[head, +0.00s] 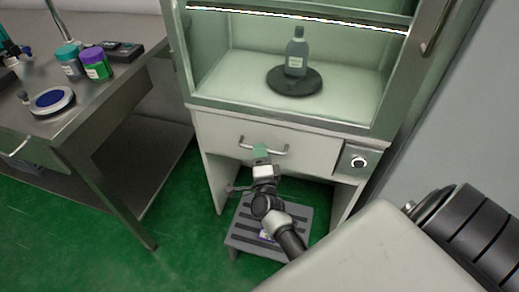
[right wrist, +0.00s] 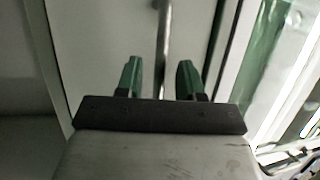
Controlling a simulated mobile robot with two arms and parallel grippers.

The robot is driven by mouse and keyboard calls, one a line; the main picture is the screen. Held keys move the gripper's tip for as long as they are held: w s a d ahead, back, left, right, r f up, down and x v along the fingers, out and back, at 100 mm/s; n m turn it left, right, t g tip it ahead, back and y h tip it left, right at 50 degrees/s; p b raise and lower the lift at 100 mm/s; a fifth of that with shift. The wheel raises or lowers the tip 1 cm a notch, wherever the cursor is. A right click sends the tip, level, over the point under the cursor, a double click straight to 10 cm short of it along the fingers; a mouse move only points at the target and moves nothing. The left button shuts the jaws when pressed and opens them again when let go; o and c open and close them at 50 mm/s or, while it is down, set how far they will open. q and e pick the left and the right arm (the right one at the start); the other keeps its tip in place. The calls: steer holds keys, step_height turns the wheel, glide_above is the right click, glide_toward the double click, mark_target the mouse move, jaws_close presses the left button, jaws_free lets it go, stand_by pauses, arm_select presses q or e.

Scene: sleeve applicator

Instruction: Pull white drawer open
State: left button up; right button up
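The white drawer (head: 220,129) is in the front of the cabinet, below the glass chamber, and looks shut. Its metal bar handle (head: 276,152) runs across its face. My right gripper (head: 261,152) is at the middle of the handle. In the right wrist view the two green fingertips of my right gripper (right wrist: 160,78) stand apart, with the handle bar (right wrist: 164,38) between them and a gap visible on each side. The fingers do not look closed on it. My left gripper is out of view.
A grey step stool (head: 296,212) stands on the green floor under the drawer. A control panel with a white knob (head: 358,161) is right of the drawer. A bottle (head: 296,52) stands on a black disc in the chamber. A metal table (head: 100,106) with jars is at left.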

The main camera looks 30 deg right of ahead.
steer(key=shift+x, duration=0.95)
steer(key=shift+c, duration=0.3)
jaws_close()
